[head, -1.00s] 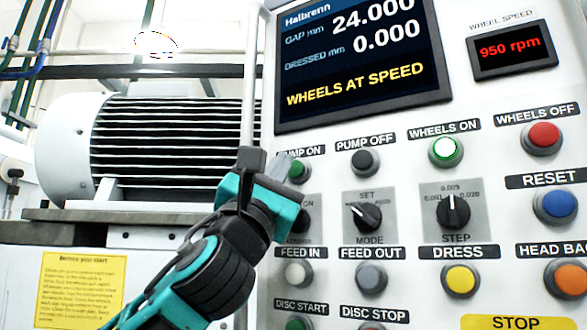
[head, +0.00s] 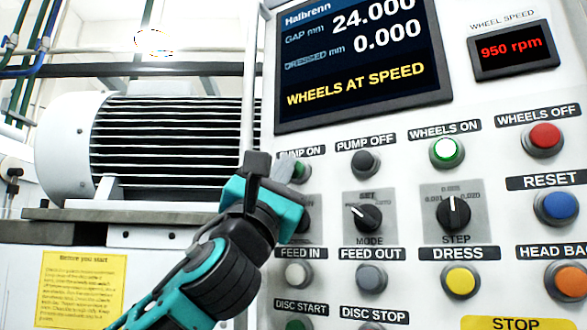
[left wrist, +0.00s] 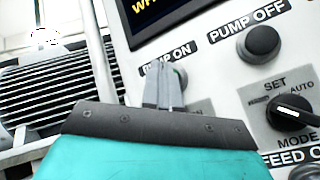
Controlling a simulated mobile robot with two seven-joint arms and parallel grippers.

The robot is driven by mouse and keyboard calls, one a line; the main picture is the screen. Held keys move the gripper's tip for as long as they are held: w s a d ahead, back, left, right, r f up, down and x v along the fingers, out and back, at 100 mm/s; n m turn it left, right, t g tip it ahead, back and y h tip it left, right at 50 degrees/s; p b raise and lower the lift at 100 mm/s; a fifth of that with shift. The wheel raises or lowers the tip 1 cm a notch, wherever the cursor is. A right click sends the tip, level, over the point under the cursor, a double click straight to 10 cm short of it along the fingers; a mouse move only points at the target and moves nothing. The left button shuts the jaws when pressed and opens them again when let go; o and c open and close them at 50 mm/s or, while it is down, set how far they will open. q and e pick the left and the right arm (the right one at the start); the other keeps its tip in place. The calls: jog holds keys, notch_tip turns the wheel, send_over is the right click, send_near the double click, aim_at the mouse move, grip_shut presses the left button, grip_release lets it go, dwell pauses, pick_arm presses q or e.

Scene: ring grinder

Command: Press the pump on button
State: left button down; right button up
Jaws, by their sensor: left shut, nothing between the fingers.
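The pump on button (head: 299,171) is a dark green, unlit button below the PUMP ON label, at the left of the panel. Its left part is hidden behind my left gripper's fingers. My left gripper (head: 282,169) is shut and empty, with its grey fingertips over the button's left edge in the head view. In the left wrist view the shut fingers (left wrist: 164,86) point up toward the label, and a sliver of the green button (left wrist: 181,78) shows to their right. I cannot tell whether the tips touch it. My right gripper is not in view.
The pump off button (head: 365,162) is dark and close on the right. The wheels on button (head: 446,152) glows green. The mode knob (head: 368,216) sits below. The screen (head: 355,65) reads WHEELS AT SPEED. A finned motor (head: 165,140) stands behind at left.

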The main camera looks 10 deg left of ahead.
pick_arm(q)
jog(key=shift+w+d, duration=0.15)
jog(key=shift+w, duration=0.35)
dwell(0.4)
jog(key=shift+s, duration=0.1)
dwell(0.3)
jog(key=shift+s+a, duration=0.25)
jog(key=shift+s, duration=0.5)
jog(key=s, duration=0.1)
jog(key=s+a, duration=0.1)
jog(key=s, duration=0.2)
jog(key=shift+s+a, duration=0.25)
jog(key=shift+s, duration=0.15)
dwell(0.6)
